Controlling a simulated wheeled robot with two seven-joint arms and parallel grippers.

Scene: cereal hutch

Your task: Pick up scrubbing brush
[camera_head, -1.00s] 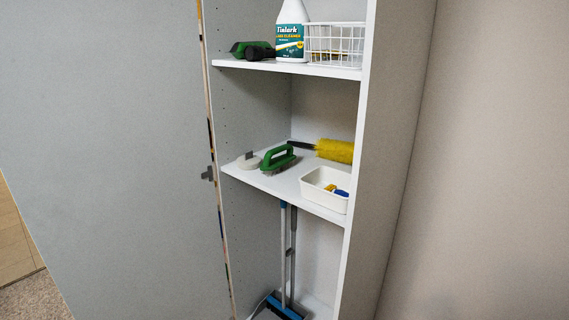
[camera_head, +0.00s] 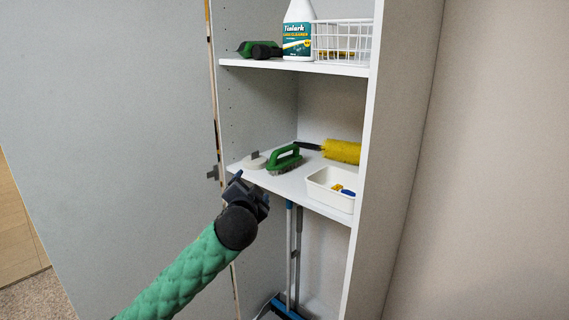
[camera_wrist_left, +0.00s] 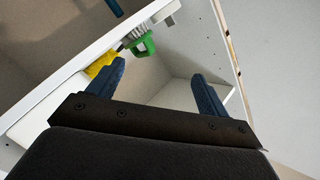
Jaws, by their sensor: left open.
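The scrubbing brush (camera_head: 285,159) has a green looped handle and pale bristles. In the left wrist view the green brush (camera_wrist_left: 141,45) shows beyond my fingers, nearer the left one. My left gripper (camera_head: 249,186) is open and empty, in front of the shelf's front edge, left of and nearer than the brush. In the left wrist view its two blue fingers (camera_wrist_left: 155,85) are spread wide. My right gripper is not in view.
The upper shelf (camera_head: 300,67) holds a spray bottle (camera_head: 297,35) and a wire basket (camera_head: 343,42). The cabinet's right side wall (camera_head: 392,150) bounds the opening.

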